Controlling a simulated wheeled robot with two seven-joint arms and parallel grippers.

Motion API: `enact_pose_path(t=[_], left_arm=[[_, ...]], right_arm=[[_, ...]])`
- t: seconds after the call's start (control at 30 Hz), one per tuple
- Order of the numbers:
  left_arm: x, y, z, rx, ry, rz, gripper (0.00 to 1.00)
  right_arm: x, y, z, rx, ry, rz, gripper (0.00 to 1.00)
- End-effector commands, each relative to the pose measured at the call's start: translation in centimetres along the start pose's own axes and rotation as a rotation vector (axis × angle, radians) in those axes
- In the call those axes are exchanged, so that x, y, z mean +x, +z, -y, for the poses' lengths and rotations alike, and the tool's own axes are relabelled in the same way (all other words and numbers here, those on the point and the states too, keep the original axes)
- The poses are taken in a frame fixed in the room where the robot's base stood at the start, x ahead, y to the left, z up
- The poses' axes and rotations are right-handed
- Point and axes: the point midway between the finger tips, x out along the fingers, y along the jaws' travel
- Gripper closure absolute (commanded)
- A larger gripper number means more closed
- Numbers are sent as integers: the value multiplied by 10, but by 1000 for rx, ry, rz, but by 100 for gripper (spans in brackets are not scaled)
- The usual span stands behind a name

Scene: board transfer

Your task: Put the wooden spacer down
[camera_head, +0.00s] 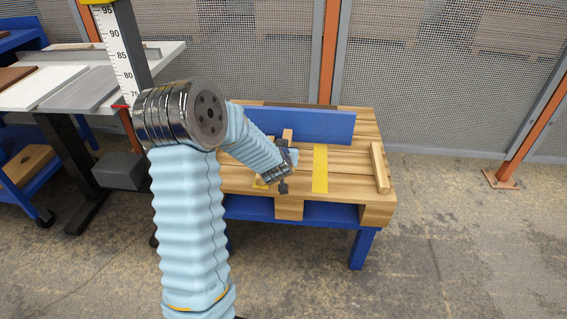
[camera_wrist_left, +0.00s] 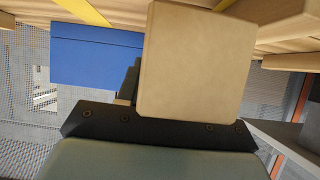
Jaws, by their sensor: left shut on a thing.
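My left gripper (camera_head: 284,170) is over the wooden workbench (camera_head: 350,190), near its front middle. It is shut on the wooden spacer (camera_wrist_left: 195,60), a plain tan block that fills the upper middle of the left wrist view, right in front of the dark gripper body. In the head view my arm and gripper hide most of the spacer, and I cannot tell whether it touches the bench top. My right gripper is in neither view.
A yellow strip (camera_head: 320,168) crosses the bench top just right of my left gripper. A wooden bar (camera_head: 380,168) lies near the right edge. A blue upright panel (camera_head: 325,126) stands along the back. Left is a table with boards (camera_head: 70,87).

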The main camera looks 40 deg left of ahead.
Motion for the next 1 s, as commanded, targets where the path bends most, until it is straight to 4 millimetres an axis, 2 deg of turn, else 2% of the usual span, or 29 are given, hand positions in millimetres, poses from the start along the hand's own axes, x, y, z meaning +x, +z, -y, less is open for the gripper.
enact_pose_path(t=[0.17, 0.37, 0.73, 0.77, 0.9, 1.0], left_arm=[[13, 6, 3, 0, -1, 1, 100], [29, 32, 3, 0, 0, 1, 100], [31, 37, 2, 0, 1, -1, 100], [31, 36, 2, 0, 1, -1, 61], [30, 35, 3, 0, 1, -1, 40], [30, 35, 3, 0, 1, -1, 39]], right_arm=[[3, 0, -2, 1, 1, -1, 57], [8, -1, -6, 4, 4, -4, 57], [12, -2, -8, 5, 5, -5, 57], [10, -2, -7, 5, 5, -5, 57], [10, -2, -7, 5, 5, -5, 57], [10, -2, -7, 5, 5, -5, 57]])
